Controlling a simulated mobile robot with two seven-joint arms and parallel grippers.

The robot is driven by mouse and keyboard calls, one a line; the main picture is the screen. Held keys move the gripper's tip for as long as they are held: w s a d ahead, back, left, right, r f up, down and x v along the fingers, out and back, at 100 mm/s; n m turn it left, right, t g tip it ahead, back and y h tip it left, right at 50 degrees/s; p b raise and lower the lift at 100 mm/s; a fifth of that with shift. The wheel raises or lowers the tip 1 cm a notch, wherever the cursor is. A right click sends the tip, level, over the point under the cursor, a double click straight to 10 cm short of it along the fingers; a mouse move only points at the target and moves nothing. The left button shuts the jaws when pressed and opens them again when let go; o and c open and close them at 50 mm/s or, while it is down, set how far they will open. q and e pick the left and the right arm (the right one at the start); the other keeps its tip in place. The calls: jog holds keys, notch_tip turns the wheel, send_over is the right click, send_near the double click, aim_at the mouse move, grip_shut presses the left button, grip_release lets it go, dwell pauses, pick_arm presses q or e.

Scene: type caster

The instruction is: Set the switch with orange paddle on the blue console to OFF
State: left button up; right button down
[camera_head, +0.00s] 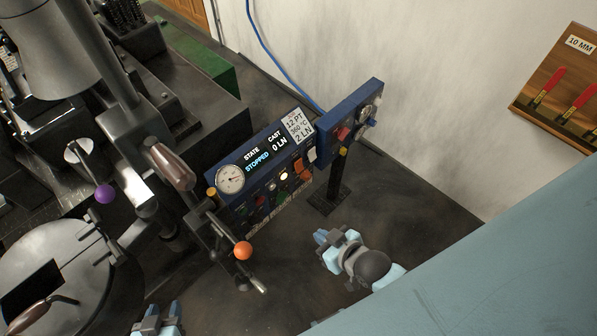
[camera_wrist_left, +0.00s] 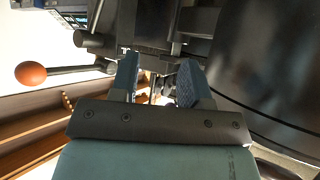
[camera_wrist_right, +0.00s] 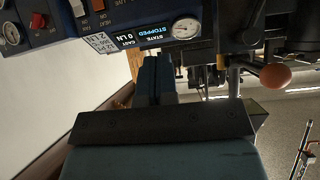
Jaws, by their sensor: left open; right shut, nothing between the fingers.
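The blue console (camera_head: 240,181) stands on a post in the middle of the head view. Its display reads STOPPED. A small orange paddle (camera_head: 298,166) shows on its front, near a white paddle (camera_head: 312,154); its exact position is too small to tell. In the right wrist view the console (camera_wrist_right: 152,14) is upside down at the top. My right gripper (camera_head: 337,238) is shut and empty, below and right of the console in the head view; its fingers (camera_wrist_right: 157,78) point towards the console. My left gripper (camera_head: 158,315) is open and empty at the bottom; its fingers also show in the left wrist view (camera_wrist_left: 160,80).
A lever with an orange ball (camera_head: 243,250) sticks out in front of the console's left end. A purple ball knob (camera_head: 105,192) and a round machine table (camera_head: 50,250) lie left. A second blue box (camera_head: 345,125) adjoins the console's right end. Floor right of the console is clear.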

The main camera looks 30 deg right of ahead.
aim_at(300, 169)
pick_arm(q)
jog(key=shift+d, duration=0.2)
pick_arm(e)
jog(key=shift+d, duration=0.15)
pick_arm(q)
notch_tip(300, 169, down, 16)
jog(key=w+d+b, duration=0.1)
jog(key=b, duration=2)
jog(key=shift+r, duration=0.2)
pick_arm(e)
jog(key=w+d+f+m+t+y, duration=0.1)
jog(key=w+d+f+m+t, duration=0.1)
jog(key=w+d+f+m, duration=1.2)
jog(key=w+d+m, duration=0.1)
jog(key=w+m, duration=0.2)
jog(key=shift+w+f, duration=0.15)
jog(key=shift+w, duration=0.15)
pick_arm(q)
jog(key=shift+d, duration=0.1)
pick_arm(e)
jog(key=b+x, duration=0.2)
jog(key=x, duration=1.1)
jog(key=shift+w+a, duration=0.2)
pick_arm(q)
jog(key=shift+w+d+f+b, duration=0.1)
jog(key=shift+f+b, duration=0.2)
jog(key=shift+f, duration=0.15)
pick_arm(e)
jog(key=shift+w+a, duration=0.1)
jog(key=shift+w, duration=0.15)
